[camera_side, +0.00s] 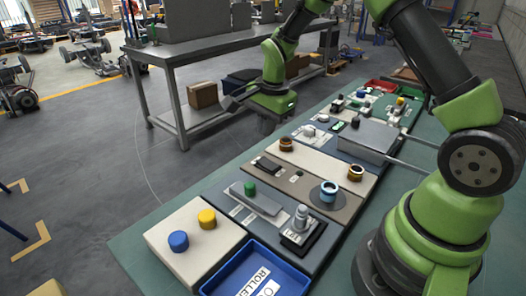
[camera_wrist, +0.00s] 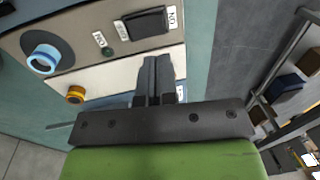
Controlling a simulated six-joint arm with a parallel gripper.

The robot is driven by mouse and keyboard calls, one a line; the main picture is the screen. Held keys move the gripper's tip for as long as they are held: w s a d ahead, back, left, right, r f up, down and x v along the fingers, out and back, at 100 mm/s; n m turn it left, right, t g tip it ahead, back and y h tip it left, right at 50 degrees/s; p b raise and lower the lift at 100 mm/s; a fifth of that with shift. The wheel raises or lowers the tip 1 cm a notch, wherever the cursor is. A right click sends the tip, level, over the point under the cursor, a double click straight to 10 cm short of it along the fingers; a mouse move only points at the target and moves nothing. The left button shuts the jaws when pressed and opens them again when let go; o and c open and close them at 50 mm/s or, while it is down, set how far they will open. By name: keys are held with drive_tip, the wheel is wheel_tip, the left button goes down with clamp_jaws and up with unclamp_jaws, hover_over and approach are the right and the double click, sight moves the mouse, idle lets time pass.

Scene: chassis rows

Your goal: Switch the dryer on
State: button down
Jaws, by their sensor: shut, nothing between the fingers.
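A black rocker switch (camera_side: 266,165) sits on a grey-brown panel (camera_side: 318,212). In the wrist view the switch (camera_wrist: 147,22) has an ON label (camera_wrist: 172,17), seen upside down, at one end. A small dark green lamp (camera_wrist: 107,51) and a small label too blurred to read lie beside it. I cannot tell which panel is the dryer or which way the rocker is tipped. My gripper (camera_side: 268,126) is shut and empty, above the panels and apart from them. Its fingers (camera_wrist: 157,62) show over the beige panel beside the switch panel.
A blue-ringed knob (camera_side: 328,192) shares the switch panel. Brown knobs (camera_side: 286,144) stand on the beige panel. A grey box (camera_side: 362,140), a green knob (camera_side: 249,189), yellow (camera_side: 207,218) and blue buttons (camera_side: 178,241) and a blue tray (camera_side: 255,270) lie along the row.

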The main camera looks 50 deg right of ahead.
sight(266, 162)
drive_tip(key=f, duration=0.5)
drive_tip(key=w+f, duration=0.1)
drive_tip(key=f, duration=0.1)
drive_tip(key=shift+f, duration=0.3)
drive_tip(key=shift+w+f, duration=0.15)
drive_tip(key=shift+f, duration=0.1)
drive_tip(key=shift+s+r, duration=0.35)
drive_tip(key=shift+s, duration=0.4)
drive_tip(key=shift+r, duration=0.1)
wheel_tip(266, 162, up, 14)
drive_tip(key=w, duration=0.2)
idle(0.3)
